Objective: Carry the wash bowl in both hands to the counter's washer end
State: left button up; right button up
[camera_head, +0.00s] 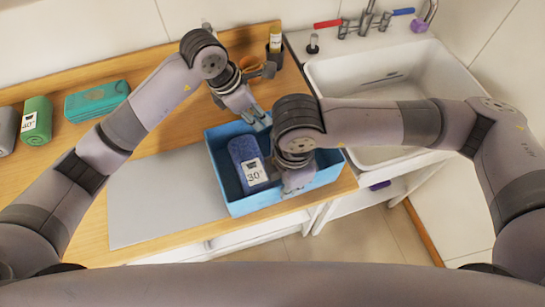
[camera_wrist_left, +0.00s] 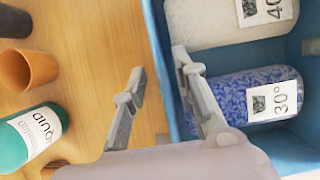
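The wash bowl (camera_head: 222,170) appears as a blue rectangular tub on the wooden counter, left of the sink. It holds a blue rolled towel labelled 30° (camera_head: 246,158); the left wrist view also shows a white item labelled 40° (camera_wrist_left: 215,22) in it. My left gripper (camera_head: 258,119) is at the tub's back rim. In the left wrist view its fingers (camera_wrist_left: 165,85) are apart, one outside the tub wall and one inside. My right gripper (camera_head: 298,182) is at the tub's front right side; its arm hides part of the tub and its fingers are unclear.
A white sink (camera_head: 425,75) with taps (camera_head: 362,22) is at the right. A grey mat (camera_head: 150,205) lies left of the tub. Rolled and folded towels (camera_head: 97,101) lie at the far left. An orange cup (camera_wrist_left: 28,69) and a green bottle (camera_wrist_left: 30,135) stand near my left gripper.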

pick_arm(q)
jog(key=shift+d+f, duration=0.1)
jog(key=shift+f, duration=0.15)
jog(key=shift+c, duration=0.2)
grip_shut()
dwell(0.3)
